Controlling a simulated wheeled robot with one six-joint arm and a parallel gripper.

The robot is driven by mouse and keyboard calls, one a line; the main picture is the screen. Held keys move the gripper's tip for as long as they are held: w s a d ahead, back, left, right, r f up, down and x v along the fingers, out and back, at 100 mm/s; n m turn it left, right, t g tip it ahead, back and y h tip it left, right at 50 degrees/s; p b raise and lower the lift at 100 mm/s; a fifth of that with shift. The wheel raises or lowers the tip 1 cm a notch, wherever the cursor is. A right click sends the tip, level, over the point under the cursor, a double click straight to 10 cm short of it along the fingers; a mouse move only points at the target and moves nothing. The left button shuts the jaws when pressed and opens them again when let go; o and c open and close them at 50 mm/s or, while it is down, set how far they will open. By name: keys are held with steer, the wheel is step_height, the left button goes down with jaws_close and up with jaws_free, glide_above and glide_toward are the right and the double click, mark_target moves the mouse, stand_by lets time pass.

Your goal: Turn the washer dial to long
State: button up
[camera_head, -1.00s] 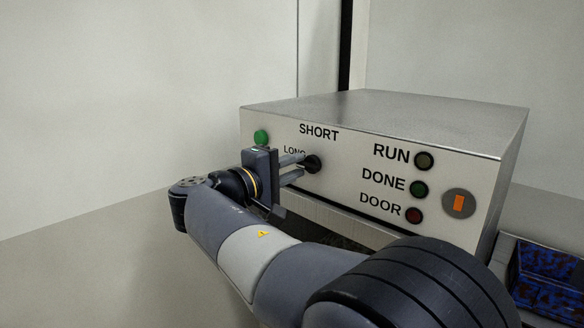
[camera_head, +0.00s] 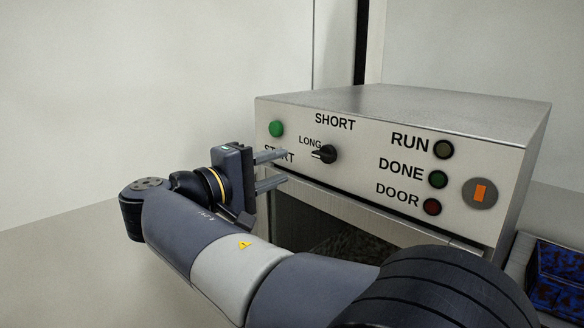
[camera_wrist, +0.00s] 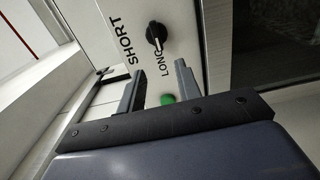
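The black dial (camera_head: 324,153) sits on the front panel (camera_head: 360,160) of the metal machine, below the word SHORT and beside the word LONG. Its light pointer mark is on the left side, toward LONG. In the wrist view the dial (camera_wrist: 156,34) lies beyond the fingertips, with its pointer end toward LONG. My gripper (camera_head: 275,170) is open and empty, to the left of the dial and clear of it. Its two fingers (camera_wrist: 158,80) stand apart in the wrist view.
A green START button (camera_head: 276,129) is left of the dial, close to my gripper; it also shows between the fingers (camera_wrist: 167,99). RUN, DONE and DOOR lamps (camera_head: 438,179) and an orange switch (camera_head: 480,193) are at right. A blue patterned bin (camera_head: 560,275) stands lower right.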

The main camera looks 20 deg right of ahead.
mark_target(313, 155)
steer(key=shift+v, duration=1.1)
steer(key=shift+d, duration=0.1)
steer(key=p+x, duration=0.2)
steer(key=x, duration=0.8)
steer(key=shift+w+d, duration=0.1)
steer(key=shift+d, duration=0.25)
steer(key=shift+a, duration=0.15)
